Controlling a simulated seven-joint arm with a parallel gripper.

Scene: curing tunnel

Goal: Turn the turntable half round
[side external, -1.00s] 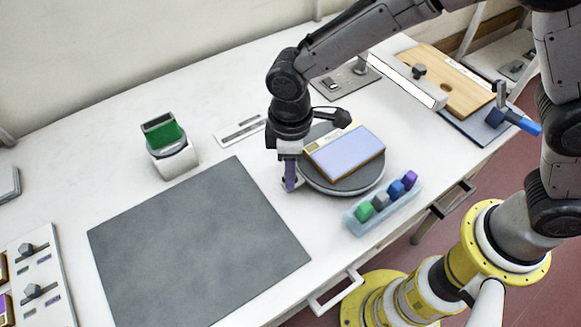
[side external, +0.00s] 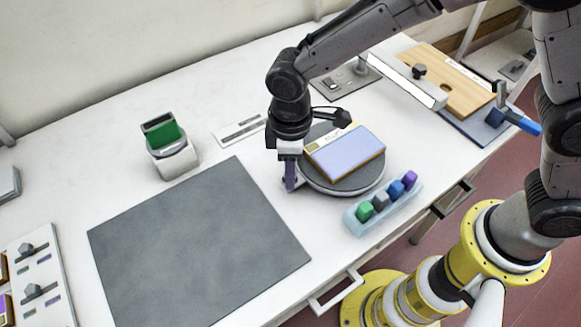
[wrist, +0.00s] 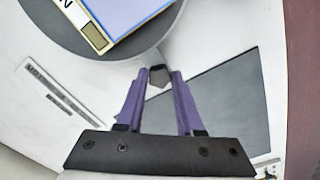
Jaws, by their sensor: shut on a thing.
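The round grey turntable (side external: 345,188) sits on the white bench and also shows at the top of the wrist view (wrist: 60,28). A block with a pale blue top (side external: 347,153) and a cream label strip lies on it. My gripper (side external: 290,185) is at the turntable's left edge in the side view, its purple fingers pointing down. The fingers partly hide the knob.
A tray of coloured pegs (side external: 356,226) stands close to the turntable's front. A dark grey mat (side external: 200,245) lies to the left. A white holder with a green piece (side external: 175,160) stands behind it. A wooden board fixture (side external: 450,80) is at the back right.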

